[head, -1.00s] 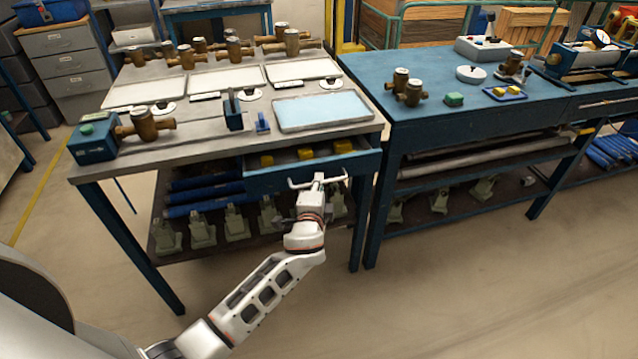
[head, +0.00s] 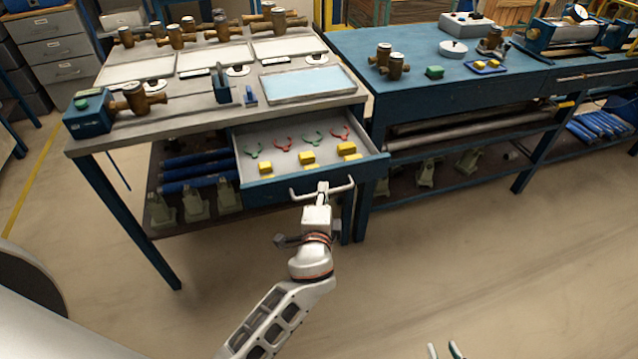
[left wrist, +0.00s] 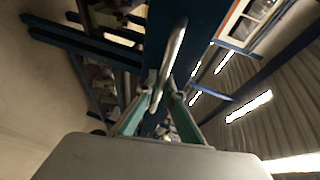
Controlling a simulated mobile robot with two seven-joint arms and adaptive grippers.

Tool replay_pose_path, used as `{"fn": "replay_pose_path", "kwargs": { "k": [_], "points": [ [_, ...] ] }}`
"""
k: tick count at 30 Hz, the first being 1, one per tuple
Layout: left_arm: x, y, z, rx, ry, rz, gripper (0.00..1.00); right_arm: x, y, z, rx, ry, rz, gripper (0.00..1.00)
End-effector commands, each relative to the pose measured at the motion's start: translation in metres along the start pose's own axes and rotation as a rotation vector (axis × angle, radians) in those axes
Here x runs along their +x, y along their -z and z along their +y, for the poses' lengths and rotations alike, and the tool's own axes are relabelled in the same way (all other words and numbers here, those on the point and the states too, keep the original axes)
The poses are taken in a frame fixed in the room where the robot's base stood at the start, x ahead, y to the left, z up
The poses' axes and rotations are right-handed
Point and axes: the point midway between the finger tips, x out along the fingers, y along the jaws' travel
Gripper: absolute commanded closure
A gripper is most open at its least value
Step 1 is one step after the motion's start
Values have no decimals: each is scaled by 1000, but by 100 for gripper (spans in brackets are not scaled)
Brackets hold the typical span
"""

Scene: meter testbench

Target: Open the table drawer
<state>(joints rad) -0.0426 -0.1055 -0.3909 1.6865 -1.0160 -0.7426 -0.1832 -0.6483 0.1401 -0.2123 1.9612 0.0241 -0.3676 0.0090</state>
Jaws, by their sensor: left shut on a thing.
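The table drawer (head: 265,192) is pulled well out from under the left table's top, and its inside shows. Its metal bar handle (head: 340,188) spans the middle of the blue front. My left gripper (head: 322,190) is shut on the handle at about its middle, with the arm reaching up from below. In the left wrist view the handle (left wrist: 174,55) runs between the two greenish fingers of the left gripper (left wrist: 157,108). My right gripper (head: 445,350) shows only its fingertips at the bottom edge, apart and with nothing between them.
The drawer holds yellow blocks (head: 307,158) and red and green clip-like pieces (head: 283,144). The left table (head: 190,122) carries trays and brass meters. A second blue table (head: 420,104) stands close on the right. The floor (head: 450,260) in front is clear.

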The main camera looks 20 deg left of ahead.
Motion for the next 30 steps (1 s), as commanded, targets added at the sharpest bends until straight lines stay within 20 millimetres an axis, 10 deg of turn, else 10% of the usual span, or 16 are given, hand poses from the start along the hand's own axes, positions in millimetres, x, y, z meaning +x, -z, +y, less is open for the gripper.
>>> {"fn": "replay_pose_path", "kwargs": {
  "k": [30],
  "points": [
    [-13,4,3,0,-1,0,85,0,-1,0,-1,-1,-2,74]
  ]
}}
